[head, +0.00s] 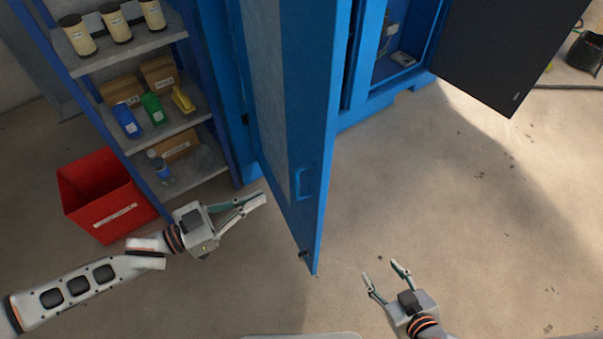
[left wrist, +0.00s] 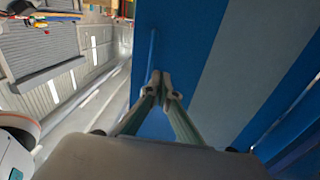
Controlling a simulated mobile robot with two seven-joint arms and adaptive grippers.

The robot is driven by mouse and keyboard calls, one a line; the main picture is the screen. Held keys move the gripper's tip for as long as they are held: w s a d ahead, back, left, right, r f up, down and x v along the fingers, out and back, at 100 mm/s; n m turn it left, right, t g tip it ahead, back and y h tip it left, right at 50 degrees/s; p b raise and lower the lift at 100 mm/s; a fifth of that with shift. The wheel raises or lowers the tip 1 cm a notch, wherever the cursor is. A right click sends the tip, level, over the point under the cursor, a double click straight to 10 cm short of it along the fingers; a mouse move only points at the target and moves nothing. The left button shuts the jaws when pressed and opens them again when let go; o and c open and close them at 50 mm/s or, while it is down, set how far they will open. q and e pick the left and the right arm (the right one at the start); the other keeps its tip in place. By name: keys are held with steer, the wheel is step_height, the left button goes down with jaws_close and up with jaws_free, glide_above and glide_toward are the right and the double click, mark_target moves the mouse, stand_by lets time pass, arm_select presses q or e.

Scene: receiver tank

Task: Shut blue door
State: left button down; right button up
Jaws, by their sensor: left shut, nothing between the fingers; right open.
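The blue door (head: 312,150) stands open in the head view, swung out toward me from the blue cabinet. Its handle (head: 304,183) is on the narrow blue face near the lower end. My left gripper (head: 254,204) is shut and empty, to the left of the door near its lower part. In the left wrist view, the shut fingertips (left wrist: 160,84) point at the door's blue and grey panel (left wrist: 200,60); I cannot tell whether they touch it. My right gripper (head: 385,278) is open and empty, to the right of the door's lower end.
A shelf (head: 130,60) with bottles and boxes stands left of the door. A red bin (head: 100,190) is on the floor beside it. A dark door (head: 510,45) hangs open at the right. The floor (head: 420,180) right of the blue door is clear.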

arm_select(q)
steer(key=w+a+m+g, duration=0.1)
steer(key=w+a+g, duration=0.1)
steer(key=a, duration=0.2)
steer(key=b+x, duration=0.1)
steer(key=x, duration=1.2)
steer(key=shift+d+r+h, duration=0.4)
steer(key=shift+d+r, duration=0.15)
steer(key=shift+r, duration=0.05)
steer(key=shift+s+d, duration=0.15)
